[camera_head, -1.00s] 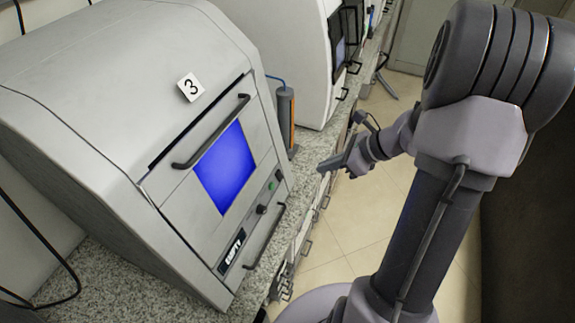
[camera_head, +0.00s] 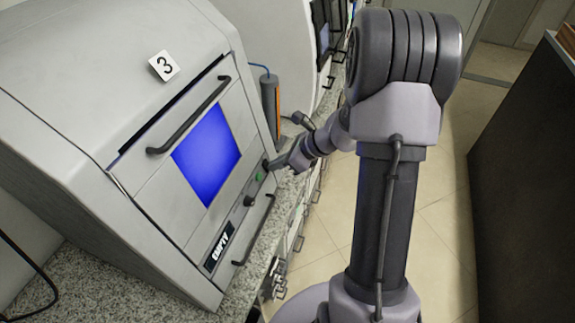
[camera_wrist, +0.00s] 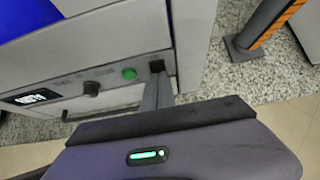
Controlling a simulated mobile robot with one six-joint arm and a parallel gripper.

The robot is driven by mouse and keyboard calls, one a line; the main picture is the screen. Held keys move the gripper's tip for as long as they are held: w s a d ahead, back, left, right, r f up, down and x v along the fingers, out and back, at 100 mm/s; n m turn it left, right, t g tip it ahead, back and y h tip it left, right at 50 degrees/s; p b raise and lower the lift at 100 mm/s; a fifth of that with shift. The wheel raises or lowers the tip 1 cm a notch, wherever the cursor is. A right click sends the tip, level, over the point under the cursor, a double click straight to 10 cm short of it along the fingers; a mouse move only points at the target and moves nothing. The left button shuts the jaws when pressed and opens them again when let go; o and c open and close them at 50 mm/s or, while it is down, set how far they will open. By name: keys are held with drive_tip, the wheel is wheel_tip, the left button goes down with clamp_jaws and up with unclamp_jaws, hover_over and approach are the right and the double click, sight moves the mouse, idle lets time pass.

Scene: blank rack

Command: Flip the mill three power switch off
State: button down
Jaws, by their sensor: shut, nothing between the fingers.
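The mill (camera_head: 90,130) marked with a 3 label (camera_head: 164,66) stands on the counter at the left in the head view. Its front has a blue window, a dark knob (camera_wrist: 91,88), a green button (camera_wrist: 129,73) and a small black power switch (camera_wrist: 156,66) at the right end of that row. My gripper (camera_wrist: 158,80) is shut and empty, with its tips at the switch, just below it in the wrist view. In the head view my gripper (camera_head: 274,163) is at the panel's right edge. I cannot tell whether the tips touch the switch, or its position.
A grey and orange cylinder (camera_head: 270,103) stands on the counter right of the mill, also in the wrist view (camera_wrist: 262,28). A second white machine (camera_head: 275,50) is behind it. The mill's lower handle (camera_head: 256,230) sticks out below the panel. Open tiled floor is at the right.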

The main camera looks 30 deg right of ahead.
drive_tip(key=shift+w, duration=0.1)
drive_tip(key=shift+a+f+b, duration=0.1)
drive_tip(key=shift+f+b, duration=0.5)
drive_tip(key=shift+f, duration=0.05)
drive_tip(key=shift+r, duration=0.15)
drive_tip(key=shift+w+a+r+p, duration=0.1)
drive_tip(key=shift+w+r+p, duration=0.05)
drive_tip(key=shift+r+p, duration=0.6)
